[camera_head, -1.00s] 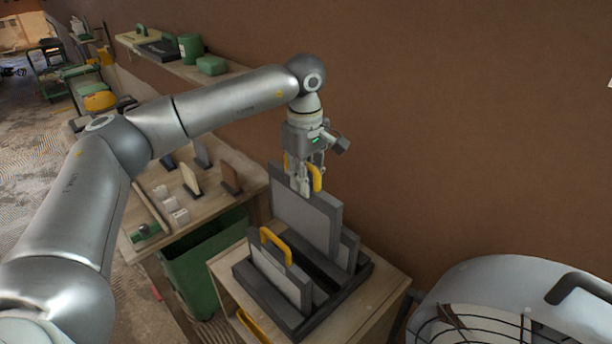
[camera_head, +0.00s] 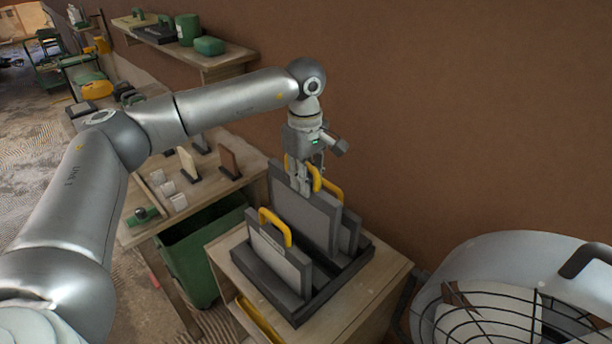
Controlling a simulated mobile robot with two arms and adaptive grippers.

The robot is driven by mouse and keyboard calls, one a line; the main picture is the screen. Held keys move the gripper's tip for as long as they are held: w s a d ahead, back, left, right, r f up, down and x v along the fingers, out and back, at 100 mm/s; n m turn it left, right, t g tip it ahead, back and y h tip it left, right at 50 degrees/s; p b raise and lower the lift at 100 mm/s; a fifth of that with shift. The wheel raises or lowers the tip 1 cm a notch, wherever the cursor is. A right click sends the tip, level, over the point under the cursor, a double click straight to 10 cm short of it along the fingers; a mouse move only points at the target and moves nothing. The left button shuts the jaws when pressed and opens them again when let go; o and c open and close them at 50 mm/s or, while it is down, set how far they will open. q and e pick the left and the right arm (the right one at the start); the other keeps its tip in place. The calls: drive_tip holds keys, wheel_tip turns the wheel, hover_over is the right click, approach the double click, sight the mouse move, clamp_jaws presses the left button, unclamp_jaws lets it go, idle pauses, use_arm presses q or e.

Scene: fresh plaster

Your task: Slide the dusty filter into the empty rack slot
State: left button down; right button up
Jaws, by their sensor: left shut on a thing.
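My left gripper (camera_head: 303,188) is shut on the yellow handle of a grey framed filter (camera_head: 303,217). The filter hangs upright over the middle of the dark rack (camera_head: 335,289), between two other filters. My right gripper is out of view.
The rack stands on a wooden stand (camera_head: 370,310) near the brown wall. A big caged fan (camera_head: 500,300) is close at the right. A green bin (camera_head: 203,255) and a bench with small blocks (camera_head: 228,165) are at the left. A wall shelf (camera_head: 215,62) is behind.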

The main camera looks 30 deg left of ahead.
sight(306, 214)
use_arm(q)
drive_tip(key=shift+f+b, duration=3)
drive_tip(key=shift+f, duration=1.65)
drive_tip(key=shift+s+f, duration=0.1)
drive_tip(key=shift+f+b, duration=0.55)
drive_tip(key=c, duration=1.3)
unclamp_jaws()
drive_tip(key=shift+o, duration=0.2)
